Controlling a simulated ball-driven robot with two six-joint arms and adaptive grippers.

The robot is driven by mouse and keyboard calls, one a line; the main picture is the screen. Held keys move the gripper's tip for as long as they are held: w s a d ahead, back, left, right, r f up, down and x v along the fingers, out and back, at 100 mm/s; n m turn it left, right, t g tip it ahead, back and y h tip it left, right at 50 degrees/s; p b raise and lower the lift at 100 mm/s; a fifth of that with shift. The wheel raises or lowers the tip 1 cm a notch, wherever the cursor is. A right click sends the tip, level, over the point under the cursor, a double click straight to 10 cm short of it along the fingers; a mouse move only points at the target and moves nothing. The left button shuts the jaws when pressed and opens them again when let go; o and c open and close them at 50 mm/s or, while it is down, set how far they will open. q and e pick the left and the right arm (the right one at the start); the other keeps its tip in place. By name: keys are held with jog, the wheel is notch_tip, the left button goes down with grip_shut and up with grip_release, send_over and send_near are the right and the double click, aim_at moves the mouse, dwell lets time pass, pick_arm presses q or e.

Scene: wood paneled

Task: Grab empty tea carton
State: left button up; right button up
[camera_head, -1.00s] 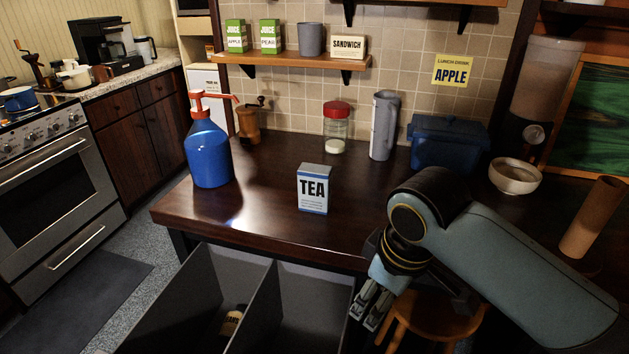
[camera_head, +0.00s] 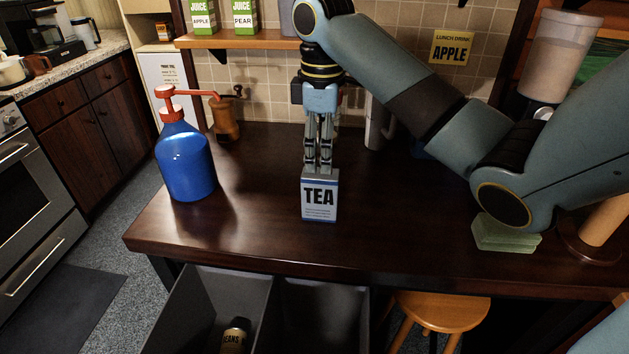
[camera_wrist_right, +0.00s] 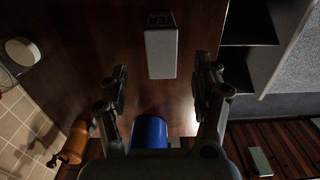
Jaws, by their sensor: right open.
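The tea carton (camera_head: 319,199), white and blue with the word TEA, stands upright on the dark wooden counter. It also shows in the right wrist view (camera_wrist_right: 161,50), seen from above, beyond the fingertips. My right gripper (camera_head: 318,165) points down just above the carton's top in the head view. In the right wrist view its two fingers (camera_wrist_right: 160,80) are spread apart with nothing between them. Whether the fingertips touch the carton cannot be told. My left gripper is not in view.
A blue pump bottle (camera_head: 186,160) stands left of the carton. A grey two-part bin (camera_head: 205,300) with a can labelled BEANS (camera_head: 235,336) lies below the counter's front edge. A wooden stool (camera_head: 440,311) and a green sponge-like block (camera_head: 505,233) are to the right.

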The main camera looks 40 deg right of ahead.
aim_at(320, 190)
notch_tip(320, 190, down, 4)
jog(key=b, duration=0.2)
jog(key=shift+f+b, duration=0.2)
jog(key=shift+b, duration=0.2)
jog(key=shift+f, duration=0.3)
notch_tip(320, 190, down, 3)
jog(key=shift+s+a+f+p, duration=0.1)
jog(key=shift+f+p, duration=0.1)
jog(key=shift+p, duration=0.25)
jog(key=shift+f, duration=0.55)
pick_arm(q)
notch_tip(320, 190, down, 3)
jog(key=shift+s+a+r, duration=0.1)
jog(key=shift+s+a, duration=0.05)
pick_arm(e)
jog(key=c, duration=0.4)
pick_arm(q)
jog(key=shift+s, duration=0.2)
pick_arm(e)
jog(key=c, duration=0.7)
